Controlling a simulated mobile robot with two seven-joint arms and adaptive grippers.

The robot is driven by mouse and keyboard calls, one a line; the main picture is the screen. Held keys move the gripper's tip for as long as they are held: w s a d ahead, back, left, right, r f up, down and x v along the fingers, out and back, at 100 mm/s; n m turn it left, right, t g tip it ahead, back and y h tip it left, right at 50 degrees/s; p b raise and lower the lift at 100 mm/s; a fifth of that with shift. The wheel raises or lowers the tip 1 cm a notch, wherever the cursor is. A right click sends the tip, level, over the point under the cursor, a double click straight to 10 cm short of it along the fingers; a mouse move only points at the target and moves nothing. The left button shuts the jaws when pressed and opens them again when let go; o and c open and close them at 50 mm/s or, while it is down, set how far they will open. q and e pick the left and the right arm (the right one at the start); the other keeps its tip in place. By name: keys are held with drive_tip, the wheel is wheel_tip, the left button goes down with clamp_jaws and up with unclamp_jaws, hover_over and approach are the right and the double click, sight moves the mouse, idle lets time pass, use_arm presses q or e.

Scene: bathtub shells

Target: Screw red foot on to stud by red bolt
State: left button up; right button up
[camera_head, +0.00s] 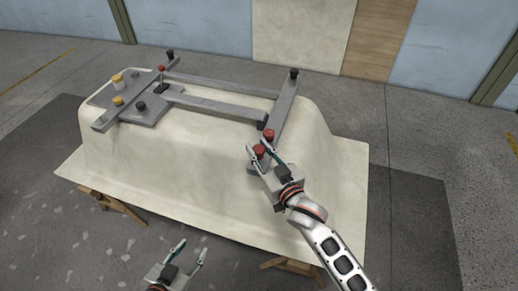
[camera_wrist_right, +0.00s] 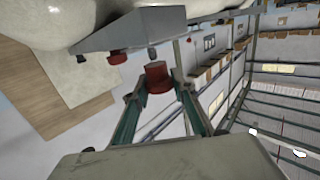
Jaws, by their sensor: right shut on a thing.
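My right gripper (camera_head: 258,149) is shut on the red foot (camera_head: 260,152) by the near end of the grey crossbar (camera_head: 285,103). The red bolt (camera_head: 269,134) sits on that bar just beyond the foot. In the right wrist view the red foot (camera_wrist_right: 157,77) is between the fingertips. A short dark stud (camera_wrist_right: 152,53) shows between the foot and the grey bar (camera_wrist_right: 135,28); whether foot and stud touch is unclear. A red piece, apparently the bolt (camera_wrist_right: 117,57), is to the left of the foot. My left gripper (camera_head: 192,248) is open and empty, low in front of the shell.
The frame lies on an upturned cream bathtub shell (camera_head: 180,160) on wooden trestles (camera_head: 118,205). A grey plate (camera_head: 140,104) at left carries yellow and black knobs and a red-topped lever (camera_head: 161,69). The floor in front is clear.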

drive_tip(key=shift+f+b, duration=0.65)
drive_tip(key=shift+f, duration=0.35)
drive_tip(key=o, duration=1.2)
drive_tip(key=v, duration=1.2)
